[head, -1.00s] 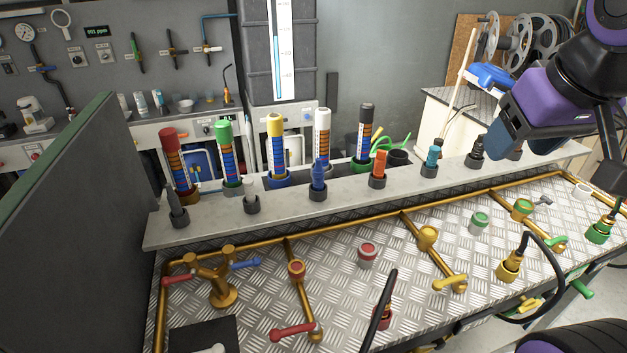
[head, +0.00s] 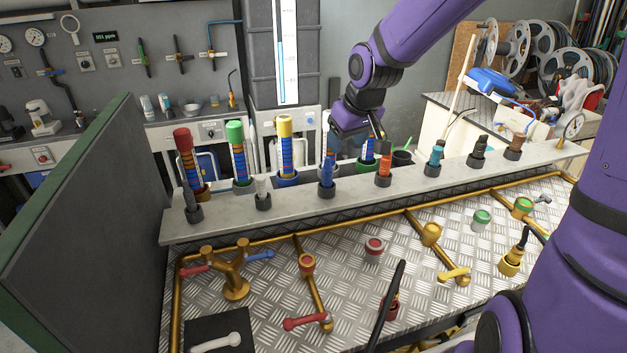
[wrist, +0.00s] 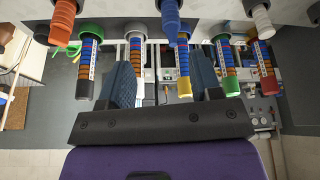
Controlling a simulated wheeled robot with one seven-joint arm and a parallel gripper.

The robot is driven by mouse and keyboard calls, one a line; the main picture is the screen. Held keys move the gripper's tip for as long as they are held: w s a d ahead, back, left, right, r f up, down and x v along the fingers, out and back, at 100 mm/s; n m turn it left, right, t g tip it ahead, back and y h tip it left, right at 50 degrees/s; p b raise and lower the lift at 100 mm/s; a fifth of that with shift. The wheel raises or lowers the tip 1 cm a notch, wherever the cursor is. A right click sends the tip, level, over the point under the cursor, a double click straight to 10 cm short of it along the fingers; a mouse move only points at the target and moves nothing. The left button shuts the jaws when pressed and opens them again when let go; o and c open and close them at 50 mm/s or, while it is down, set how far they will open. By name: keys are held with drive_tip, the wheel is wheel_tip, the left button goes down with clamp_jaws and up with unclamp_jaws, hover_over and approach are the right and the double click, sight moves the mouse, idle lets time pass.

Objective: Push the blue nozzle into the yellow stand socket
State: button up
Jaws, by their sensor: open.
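The blue nozzle (head: 327,174) stands upright in a dark holder on the grey ledge. It also shows at the top of the wrist view (wrist: 171,18). My gripper (head: 358,143) is open and empty, just above and behind the blue nozzle and the orange nozzle, apart from the blue nozzle as far as I can tell. In the wrist view, its two dark blue fingers (wrist: 163,72) are spread wide. A yellow socket (head: 432,234) sits on the brass pipe on the metal panel. Another yellow socket (head: 510,263) holds a black hose end. I cannot tell which is the stand socket.
An orange nozzle (head: 384,166) and a white nozzle (head: 263,190) flank the blue one on the ledge (head: 225,215). Tall tubes with red (head: 183,140), green (head: 235,134) and yellow (head: 285,128) caps stand behind. A black hose (head: 393,290) rises from the panel front.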

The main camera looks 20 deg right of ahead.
sight(329, 164)
drive_tip(key=shift+w+a+x, duration=0.1)
drive_tip(key=shift+a+x, duration=0.05)
drive_tip(key=shift+x, duration=0.95)
drive_tip(key=shift+w+a+x, duration=0.1)
drive_tip(key=shift+a+x, duration=0.1)
drive_tip(key=shift+x, duration=0.9)
drive_tip(key=shift+w+a+x, duration=0.1)
drive_tip(key=shift+a+x, duration=0.05)
drive_tip(key=shift+x, duration=0.95)
drive_tip(key=shift+a+x, duration=0.15)
drive_tip(key=shift+x, duration=1.05)
drive_tip(key=shift+a+x, duration=0.15)
drive_tip(key=shift+x, duration=1.05)
drive_tip(key=c, duration=1)
